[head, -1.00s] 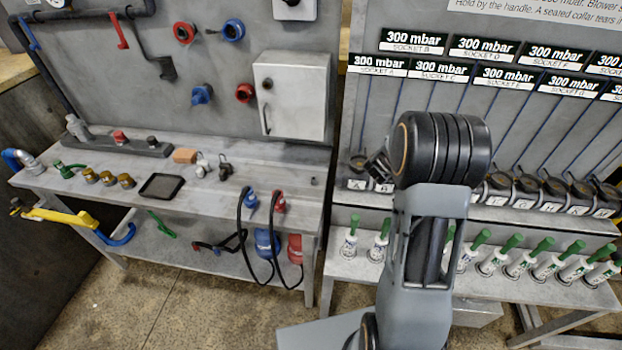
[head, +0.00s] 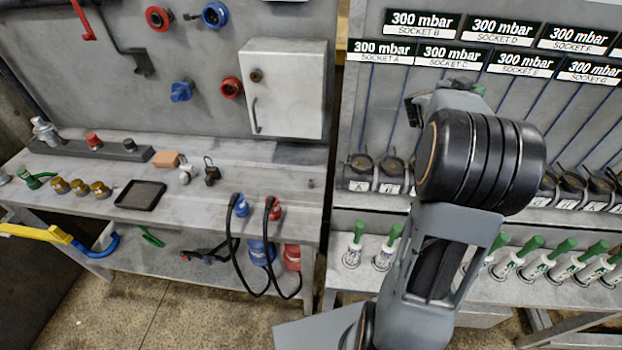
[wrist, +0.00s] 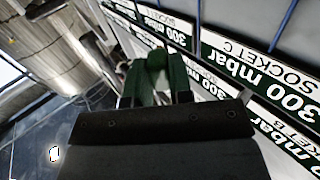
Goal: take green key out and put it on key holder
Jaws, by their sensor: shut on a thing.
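My gripper (wrist: 158,88) is shut on a green piece (wrist: 156,62), which I take to be the green key. In the wrist view it sits between the fingertips, clear of the sign panel. In the head view my arm hides most of the gripper. A small dark end part shows left of the arm, in front of the socket panel, and a bit of green (head: 478,88) shows behind the wrist. I cannot make out which thing is the key holder.
Signs (head: 445,55) line the panel on the right. Black sockets (head: 570,185) stand on its shelf, and green-handled white cylinders (head: 520,262) below. On the left are a bench with a black tray (head: 140,195), a grey cabinet (head: 284,90) and coloured wall connectors (head: 181,92).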

